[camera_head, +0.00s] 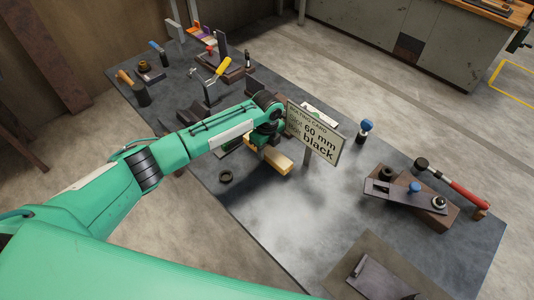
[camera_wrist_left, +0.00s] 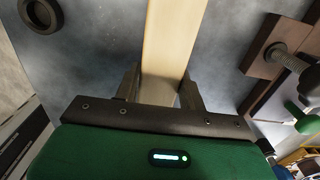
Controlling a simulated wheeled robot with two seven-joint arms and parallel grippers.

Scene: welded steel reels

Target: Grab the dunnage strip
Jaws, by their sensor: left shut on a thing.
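The dunnage strip (camera_head: 278,160) is a pale wooden bar. In the head view it shows beneath the end of my left arm, over the middle of the dark table. In the left wrist view the strip (camera_wrist_left: 172,40) runs up from between the two fingers of my left gripper (camera_wrist_left: 160,88). The fingers stand on either side of it and are shut on it. In the head view the left gripper (camera_head: 262,142) is partly hidden by the wrist. Whether the strip touches the table is hard to tell. My right gripper is not in view.
A sign card (camera_head: 314,132) reading "60 mm black" stands just right of the gripper. A dark ring (camera_head: 226,176) lies near the table's front edge. A red-handled hammer (camera_head: 455,186) and a clamped plate (camera_head: 405,193) are at right. Several tools crowd the far left.

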